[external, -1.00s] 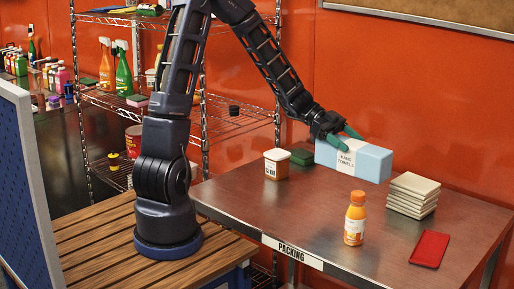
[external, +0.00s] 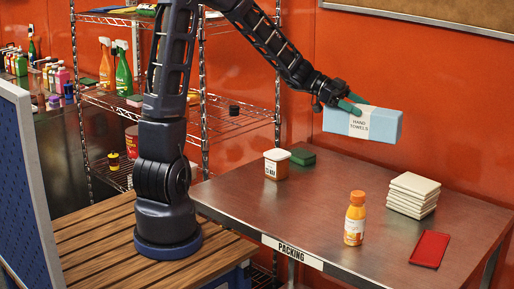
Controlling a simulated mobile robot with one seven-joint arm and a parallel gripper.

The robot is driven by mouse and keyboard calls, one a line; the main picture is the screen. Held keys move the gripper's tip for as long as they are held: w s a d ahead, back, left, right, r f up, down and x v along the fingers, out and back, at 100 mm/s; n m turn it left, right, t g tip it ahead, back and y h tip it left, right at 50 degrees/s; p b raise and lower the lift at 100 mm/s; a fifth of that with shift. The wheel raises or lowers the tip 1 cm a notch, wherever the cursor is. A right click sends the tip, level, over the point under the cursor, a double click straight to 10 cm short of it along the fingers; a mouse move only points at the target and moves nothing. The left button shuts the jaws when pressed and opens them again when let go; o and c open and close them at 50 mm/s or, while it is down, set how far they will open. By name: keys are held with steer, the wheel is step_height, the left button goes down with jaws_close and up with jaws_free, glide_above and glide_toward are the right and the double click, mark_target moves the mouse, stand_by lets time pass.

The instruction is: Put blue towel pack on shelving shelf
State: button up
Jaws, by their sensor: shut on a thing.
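The blue towel pack (external: 385,125) is a light blue box with a white band reading "HAND TOWELS". My gripper (external: 350,106), with green fingers, is shut on its left part. The pack hangs in the air above the back of the packing table, clear of the table top. The wire shelving (external: 236,121) stands behind my arm at the left, with several shelves. My arm hides part of the shelving.
The packing table (external: 300,225) holds a white-and-brown tub (external: 277,165), a dark green block (external: 302,157), an orange bottle (external: 355,218), a stack of pale tiles (external: 412,195) and a red tray (external: 430,249). Spray bottles (external: 123,70) and a red can (external: 132,140) stand on the shelving.

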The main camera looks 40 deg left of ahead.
steer(key=w+a+r+n+t+y, duration=0.3)
steer(key=w+a+n+t+y, duration=0.2)
steer(key=w+a+n+t, duration=0.5)
steer(key=w+a+f+n+y, duration=0.1)
steer(key=w+a+n+y, duration=0.1)
steer(key=a+y, duration=0.2)
steer(key=w+a+f+n+y, duration=0.2)
steer(key=w+a+n+y, duration=0.1)
steer(key=a, duration=0.8)
steer(key=shift+a+y, duration=0.25)
steer(key=shift+y, duration=0.55)
stand_by(0.9)
